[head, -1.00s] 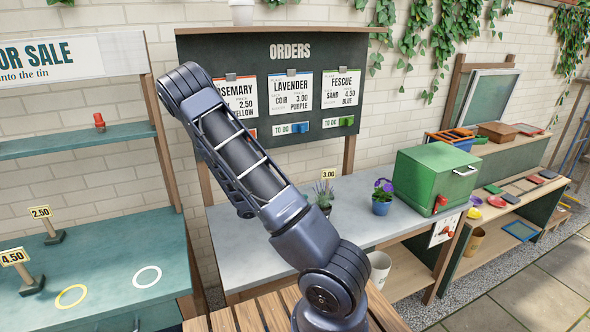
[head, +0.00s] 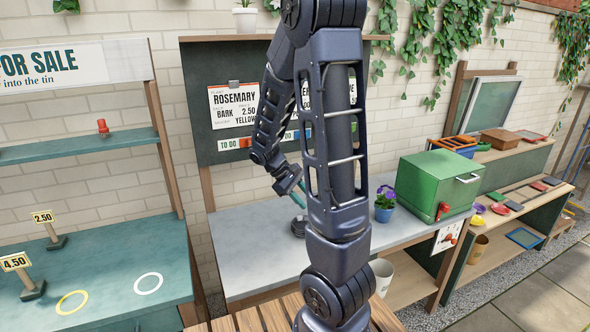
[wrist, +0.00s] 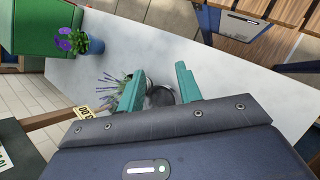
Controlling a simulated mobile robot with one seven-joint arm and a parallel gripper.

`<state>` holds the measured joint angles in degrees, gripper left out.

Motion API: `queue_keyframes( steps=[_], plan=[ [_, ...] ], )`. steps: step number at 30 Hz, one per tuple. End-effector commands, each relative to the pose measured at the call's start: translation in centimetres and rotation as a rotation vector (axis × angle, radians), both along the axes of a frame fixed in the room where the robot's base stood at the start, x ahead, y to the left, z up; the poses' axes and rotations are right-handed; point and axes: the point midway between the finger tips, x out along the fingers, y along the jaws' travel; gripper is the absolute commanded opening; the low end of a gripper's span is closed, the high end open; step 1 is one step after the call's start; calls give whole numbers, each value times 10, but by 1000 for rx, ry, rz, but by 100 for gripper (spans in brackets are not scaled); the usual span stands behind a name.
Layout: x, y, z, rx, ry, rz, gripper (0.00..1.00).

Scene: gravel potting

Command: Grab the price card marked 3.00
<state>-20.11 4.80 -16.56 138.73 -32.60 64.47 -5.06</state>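The small cream price card (wrist: 83,112) shows in the wrist view to the left of my fingers, upside down and partly cut off by my gripper body; zeros can be read on it. In the head view my arm hides it. My gripper (wrist: 158,82) has two teal fingers, spread apart, over the grey table. A dark round thing (wrist: 162,97) shows between them; I cannot tell whether it is the card's base or a pot. In the head view my gripper (head: 299,198) is low over the tabletop, partly hidden by my arm.
A lavender plant (wrist: 112,90) stands close beside the left finger. A purple flower in a blue pot (head: 384,212) and a green box (head: 432,187) are on the grey table (head: 255,255) to the right. Cards marked 2.50 (head: 43,217) and 4.50 (head: 15,261) stand on the left stall.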

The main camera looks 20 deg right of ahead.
Motion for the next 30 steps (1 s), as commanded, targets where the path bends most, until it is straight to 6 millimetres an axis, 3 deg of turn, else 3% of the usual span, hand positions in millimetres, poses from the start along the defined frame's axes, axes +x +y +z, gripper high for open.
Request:
queue_keyframes(
  steps=[30],
  plan=[
    [-95,62,151,493,-733,-366,35]
  ],
)
